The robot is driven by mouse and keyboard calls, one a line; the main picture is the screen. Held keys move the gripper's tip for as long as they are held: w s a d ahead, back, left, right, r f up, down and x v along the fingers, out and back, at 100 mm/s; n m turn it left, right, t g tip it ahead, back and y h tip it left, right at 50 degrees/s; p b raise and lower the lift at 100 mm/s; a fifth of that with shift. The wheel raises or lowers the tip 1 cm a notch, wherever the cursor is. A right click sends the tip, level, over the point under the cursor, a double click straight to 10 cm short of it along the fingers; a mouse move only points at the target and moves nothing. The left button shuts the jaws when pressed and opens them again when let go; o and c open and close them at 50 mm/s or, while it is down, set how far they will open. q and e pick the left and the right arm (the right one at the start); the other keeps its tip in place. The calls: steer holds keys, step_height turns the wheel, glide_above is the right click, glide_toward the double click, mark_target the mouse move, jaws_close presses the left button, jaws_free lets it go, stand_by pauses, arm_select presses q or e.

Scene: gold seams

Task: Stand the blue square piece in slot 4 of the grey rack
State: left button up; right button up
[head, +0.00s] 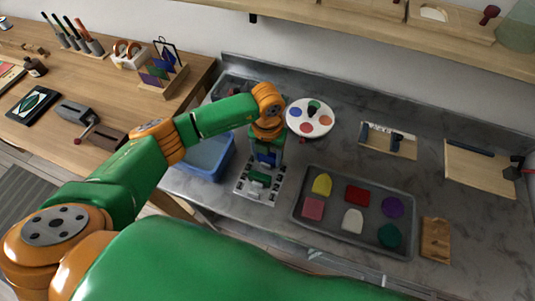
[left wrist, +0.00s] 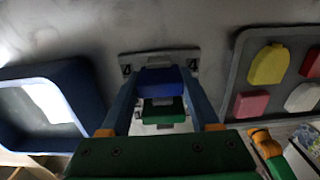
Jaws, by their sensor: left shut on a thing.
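The grey rack (head: 243,190) stands on the counter, left of the piece tray. My left gripper (head: 267,151) is over its far end, pointing down, shut on the blue square piece (head: 266,158). In the left wrist view the blue piece (left wrist: 160,80) sits between the two fingers, close to the rack end (left wrist: 184,60) marked 4 on both sides. I cannot tell whether its lower edge is in the slot or above it. A green piece (head: 259,177) stands in the rack nearer to me; it also shows in the left wrist view (left wrist: 163,112). My right gripper is not in view.
A blue bin (head: 207,160) is close on the rack's left. A grey tray (head: 335,228) with several coloured pieces lies to the right. A round white palette (head: 322,125) is behind. The counter's front edge runs just in front of the rack.

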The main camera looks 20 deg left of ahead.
arm_select(q)
steer(key=shift+f+b, duration=0.35)
steer(key=shift+f, duration=0.1)
stand_by(0.3)
steer(key=o, duration=1.5)
step_height(320, 180, up, 7)
steer(key=p, duration=0.5)
steer(key=shift+r+p, duration=0.1)
steer(key=shift+p, duration=0.3)
